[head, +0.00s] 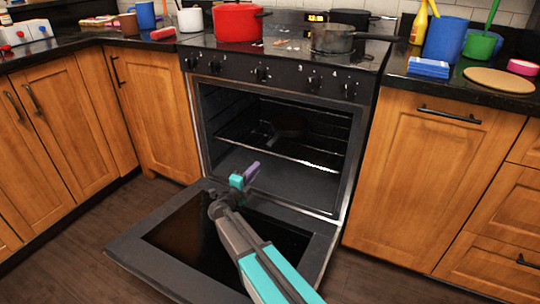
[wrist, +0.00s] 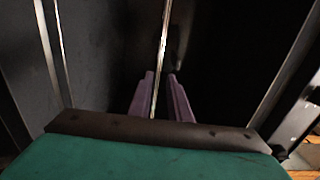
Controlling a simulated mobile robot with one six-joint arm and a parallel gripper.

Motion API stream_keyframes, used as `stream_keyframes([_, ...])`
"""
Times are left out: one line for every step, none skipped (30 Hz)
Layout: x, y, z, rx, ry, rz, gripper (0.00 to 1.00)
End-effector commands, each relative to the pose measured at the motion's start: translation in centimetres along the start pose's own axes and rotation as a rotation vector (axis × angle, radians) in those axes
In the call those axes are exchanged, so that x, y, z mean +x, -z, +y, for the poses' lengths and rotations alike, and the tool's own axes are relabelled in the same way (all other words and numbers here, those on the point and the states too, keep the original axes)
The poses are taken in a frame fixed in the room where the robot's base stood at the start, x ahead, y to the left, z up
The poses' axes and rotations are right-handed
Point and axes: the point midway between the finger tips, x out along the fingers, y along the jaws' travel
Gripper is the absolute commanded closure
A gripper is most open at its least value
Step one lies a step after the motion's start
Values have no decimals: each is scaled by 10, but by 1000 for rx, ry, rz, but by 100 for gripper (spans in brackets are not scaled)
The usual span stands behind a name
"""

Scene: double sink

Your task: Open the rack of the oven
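The oven (head: 262,85) has its door (head: 130,250) lowered flat in front of it. A wire rack (head: 310,163) is inside the cavity, its bright front edge near the opening. My gripper (head: 250,172) is in front of the cavity, above the open door and near the left part of the rack's front edge. In the wrist view, the purple fingers of my gripper (wrist: 162,90) are apart, and a thin bright bar, seemingly the rack's front edge (wrist: 163,40), runs up the picture between them. I cannot tell if they touch it.
A dark pan (head: 288,124) appears to rest on the rack. The cavity's side walls flank my gripper. A red pot (head: 238,22) and a grey pan (head: 333,38) stand on the stovetop. Wooden cabinets (head: 425,180) stand either side; the floor in front is clear.

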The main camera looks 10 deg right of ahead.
Motion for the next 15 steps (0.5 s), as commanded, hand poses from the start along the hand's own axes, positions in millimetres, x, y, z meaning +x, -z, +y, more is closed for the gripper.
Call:
stream_keyframes([0,0,0,0,0,-1,83])
stream_keyframes([0,0,0,0,0,-1,83])
stream_keyframes([0,0,0,-1,0,-1,83])
stream_keyframes([1,0,0,-1,0,-1,83])
stream_keyframes([1,0,0,-1,0,-1,83])
stream_keyframes([2,0,0,-1,0,-1,83])
stream_keyframes([4,0,1,-1,0,-1,83])
stream_keyframes([5,0,1,-1,0,-1,83])
stream_keyframes([8,0,1,-1,0,-1,83])
stream_keyframes([10,0,1,0,0,0,83])
stream_keyframes([12,0,1,0,0,0,83])
stream_keyframes([16,-1,2,0,0,0,83])
stream_keyframes([19,-1,2,0,1,0,83])
stream_keyframes([22,-1,2,0,1,0,83])
stream_keyframes([27,-1,2,0,1,0,83])
